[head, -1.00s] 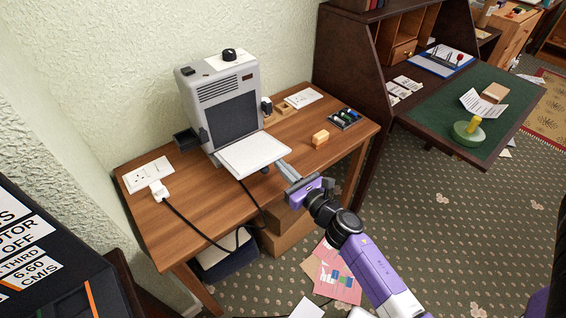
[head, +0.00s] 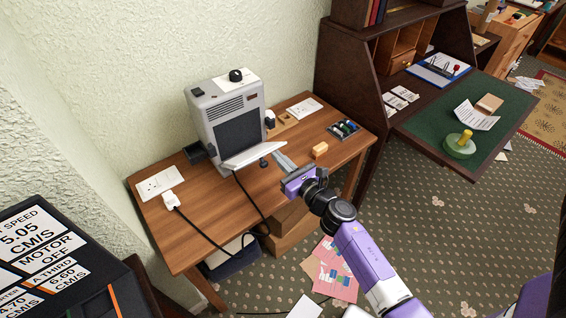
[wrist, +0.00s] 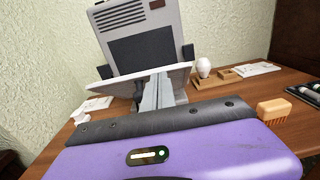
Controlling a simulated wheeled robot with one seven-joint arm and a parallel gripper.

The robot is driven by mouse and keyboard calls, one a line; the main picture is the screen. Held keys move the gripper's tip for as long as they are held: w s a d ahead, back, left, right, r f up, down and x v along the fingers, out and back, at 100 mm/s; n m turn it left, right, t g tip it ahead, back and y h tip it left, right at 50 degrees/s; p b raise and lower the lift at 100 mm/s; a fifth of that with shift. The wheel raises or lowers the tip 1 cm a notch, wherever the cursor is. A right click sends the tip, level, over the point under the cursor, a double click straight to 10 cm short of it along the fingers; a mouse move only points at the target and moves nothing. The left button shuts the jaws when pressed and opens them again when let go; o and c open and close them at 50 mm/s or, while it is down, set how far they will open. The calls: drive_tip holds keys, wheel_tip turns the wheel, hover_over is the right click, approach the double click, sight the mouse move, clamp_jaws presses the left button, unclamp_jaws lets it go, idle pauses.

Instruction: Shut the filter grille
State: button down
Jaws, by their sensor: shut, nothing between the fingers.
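The filter grille (head: 252,154) is a white panel hinged at the lower front of a grey box-shaped appliance (head: 205,108). It stands open, tilted up and outward from the dark filter face (head: 238,131). In the wrist view the grille (wrist: 110,86) shows nearly edge-on, below the dark face. My gripper (head: 279,158) is shut and empty at the grille's right, outer side. In the wrist view its fingers (wrist: 157,90) reach up to the grille's underside and appear to touch it; exact contact is hard to tell.
The appliance stands on a wooden table (head: 215,210) against the wall. A white plug and black cord (head: 171,201) lie at left. A dark bureau (head: 345,75) stands beyond.

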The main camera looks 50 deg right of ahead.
sight(272, 147)
drive_tip(key=shift+w+d+r+p, duration=0.2)
drive_tip(key=shift+w+r+p, duration=0.45)
drive_tip(key=shift+r, duration=0.15)
drive_tip(key=shift+w+d+r+p, duration=0.25)
drive_tip(key=shift+w+r+p, duration=0.35)
drive_tip(key=shift+r, duration=0.25)
drive_tip(key=shift+w+d+r+p, duration=0.2)
drive_tip(key=shift+w+r+p, duration=0.3)
drive_tip(key=shift+w+r, duration=0.25)
drive_tip(key=shift+r, duration=0.15)
